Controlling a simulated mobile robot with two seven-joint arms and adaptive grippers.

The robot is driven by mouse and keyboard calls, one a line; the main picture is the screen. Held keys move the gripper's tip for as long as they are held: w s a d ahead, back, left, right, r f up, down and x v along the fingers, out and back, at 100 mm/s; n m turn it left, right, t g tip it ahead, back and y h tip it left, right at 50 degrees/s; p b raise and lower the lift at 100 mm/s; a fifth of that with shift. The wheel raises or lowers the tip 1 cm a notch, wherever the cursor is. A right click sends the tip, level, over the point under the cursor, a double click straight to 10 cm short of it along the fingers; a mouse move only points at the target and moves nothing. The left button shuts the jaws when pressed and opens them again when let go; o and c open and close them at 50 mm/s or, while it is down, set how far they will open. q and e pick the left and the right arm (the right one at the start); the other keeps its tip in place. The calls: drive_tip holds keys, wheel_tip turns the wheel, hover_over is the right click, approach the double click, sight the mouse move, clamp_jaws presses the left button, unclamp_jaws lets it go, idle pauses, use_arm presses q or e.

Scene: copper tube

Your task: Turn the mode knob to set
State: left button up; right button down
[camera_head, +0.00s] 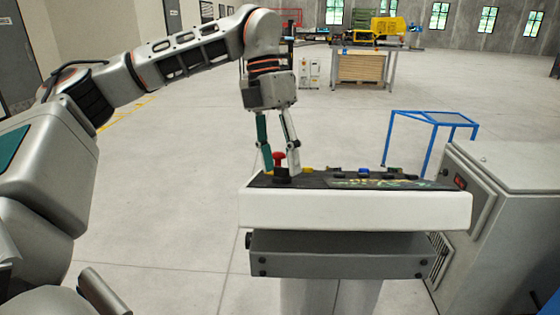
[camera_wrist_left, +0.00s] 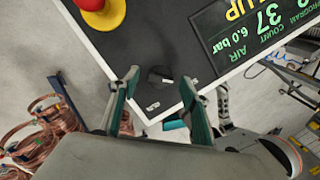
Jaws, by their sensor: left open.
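The mode knob (camera_wrist_left: 160,76) is a small black knob on the dark panel of the control console (camera_head: 355,210), seen in the left wrist view. My left gripper (camera_head: 281,160) reaches down over the left end of the console in the head view. In the left wrist view its two fingers (camera_wrist_left: 160,90) are apart, one on each side of the knob, with gaps between fingers and knob. The knob is hidden in the head view. My right gripper is not in view.
A red push button (camera_head: 279,160) with a yellow base (camera_wrist_left: 100,12) stands near the knob. A lit display (camera_wrist_left: 245,30) is beside it. A grey cabinet (camera_head: 520,220) stands right of the console, and a blue frame stand (camera_head: 430,125) behind. Copper coils (camera_wrist_left: 40,135) lie below.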

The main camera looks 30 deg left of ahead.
use_arm(q)
drive_tip(key=v, duration=1.1)
drive_tip(key=shift+r, duration=0.35)
